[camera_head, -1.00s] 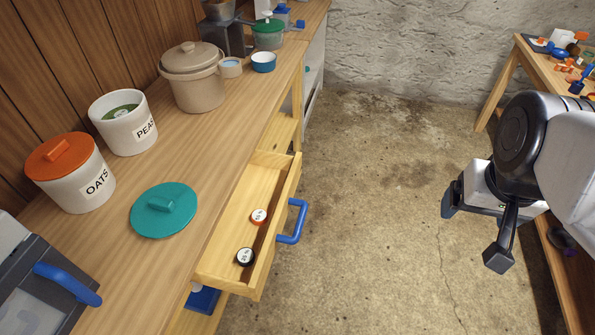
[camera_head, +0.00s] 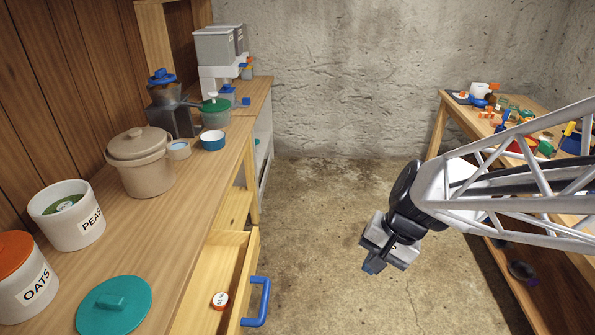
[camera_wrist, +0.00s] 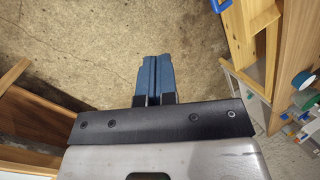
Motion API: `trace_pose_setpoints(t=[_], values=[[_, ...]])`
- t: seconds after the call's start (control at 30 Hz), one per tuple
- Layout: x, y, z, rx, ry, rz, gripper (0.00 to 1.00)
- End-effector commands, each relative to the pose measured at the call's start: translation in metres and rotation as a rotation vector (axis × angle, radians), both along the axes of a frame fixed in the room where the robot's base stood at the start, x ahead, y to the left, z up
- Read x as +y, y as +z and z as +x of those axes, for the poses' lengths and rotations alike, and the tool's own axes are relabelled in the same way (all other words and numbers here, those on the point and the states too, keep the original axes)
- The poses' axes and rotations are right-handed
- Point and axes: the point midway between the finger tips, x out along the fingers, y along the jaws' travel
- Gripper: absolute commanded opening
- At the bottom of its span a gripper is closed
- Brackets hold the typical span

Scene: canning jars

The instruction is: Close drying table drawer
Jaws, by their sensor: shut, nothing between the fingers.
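The drawer (camera_head: 238,292) in the left table is pulled open, with a blue handle (camera_head: 264,302) on its front. A small orange-rimmed disc (camera_head: 220,300) lies inside it. The drawer's near end is cut off by the picture edge. My gripper (camera_head: 372,266) is over the floor to the right of the drawer, apart from the handle. In the wrist view its blue fingers (camera_wrist: 153,75) are together with nothing between them. The blue handle also shows at the top right of the wrist view (camera_wrist: 221,5).
On the left table (camera_head: 180,232) stand a beige pot (camera_head: 142,172), a PEAS jar (camera_head: 68,215), an OATS jar (camera_head: 25,285) and a teal lid (camera_head: 114,305). A cluttered wooden table (camera_head: 448,110) is at the right. The floor between the tables is clear.

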Motion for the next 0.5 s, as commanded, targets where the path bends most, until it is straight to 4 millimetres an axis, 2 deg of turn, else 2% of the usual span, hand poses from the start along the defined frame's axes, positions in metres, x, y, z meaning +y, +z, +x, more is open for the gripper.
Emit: trace_pose_setpoints(t=[0.5], values=[[0.046,-0.087,0.056,0.274,-0.315,0.236,0.00]])
